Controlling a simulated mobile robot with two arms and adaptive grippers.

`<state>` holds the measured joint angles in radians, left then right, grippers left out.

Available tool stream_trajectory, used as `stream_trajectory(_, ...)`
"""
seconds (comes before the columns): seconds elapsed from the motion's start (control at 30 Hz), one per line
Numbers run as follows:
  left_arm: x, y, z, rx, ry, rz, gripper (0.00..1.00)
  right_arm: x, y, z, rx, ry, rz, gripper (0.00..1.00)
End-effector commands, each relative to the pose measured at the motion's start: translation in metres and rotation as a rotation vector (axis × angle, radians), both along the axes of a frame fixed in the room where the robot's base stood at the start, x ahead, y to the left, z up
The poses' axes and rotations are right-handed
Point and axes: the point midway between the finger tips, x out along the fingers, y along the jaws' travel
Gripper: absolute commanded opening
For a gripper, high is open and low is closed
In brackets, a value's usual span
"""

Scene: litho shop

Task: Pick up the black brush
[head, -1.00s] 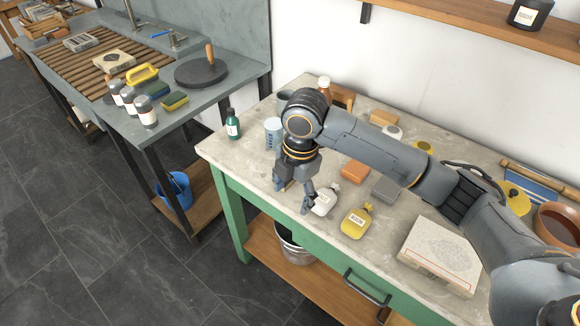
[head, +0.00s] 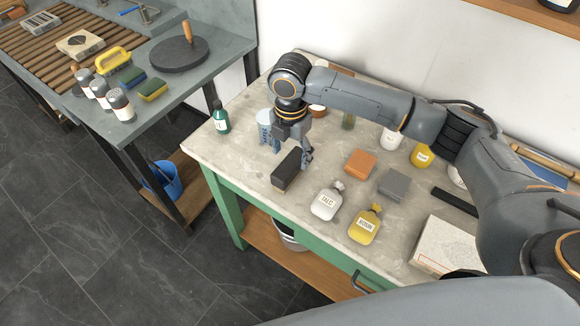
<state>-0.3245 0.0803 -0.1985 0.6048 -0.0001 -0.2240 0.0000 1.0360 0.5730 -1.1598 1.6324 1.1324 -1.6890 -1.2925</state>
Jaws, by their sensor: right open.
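The black brush (head: 286,171) is a dark block with a light wooden-looking lower edge. It lies on the pale stone top of the green bench (head: 246,176), near the front left edge. My right gripper (head: 291,155) points down just behind the brush, with its fingers apart. One finger shows by the brush's right end and the other is partly hidden. I cannot tell whether a finger touches the brush. My left gripper is not in view.
An orange block (head: 360,164), grey block (head: 393,184), talc bottle (head: 326,203) and yellow bottle (head: 365,226) stand to the right. A black bar (head: 455,201) lies farther right.

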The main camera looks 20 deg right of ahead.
Motion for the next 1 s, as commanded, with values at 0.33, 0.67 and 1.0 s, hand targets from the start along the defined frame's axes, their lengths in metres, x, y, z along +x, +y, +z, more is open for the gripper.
stream_trajectory(0.33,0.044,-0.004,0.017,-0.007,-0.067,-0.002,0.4,0.0,0.0,-0.032,-0.001,0.004,-0.002,0.68)
stream_trajectory(0.67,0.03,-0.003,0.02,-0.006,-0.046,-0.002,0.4,0.001,0.0,-0.063,0.0,-0.001,0.001,0.68)
stream_trajectory(1.0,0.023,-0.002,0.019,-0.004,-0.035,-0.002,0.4,0.001,0.0,-0.062,0.0,-0.001,0.001,0.27)
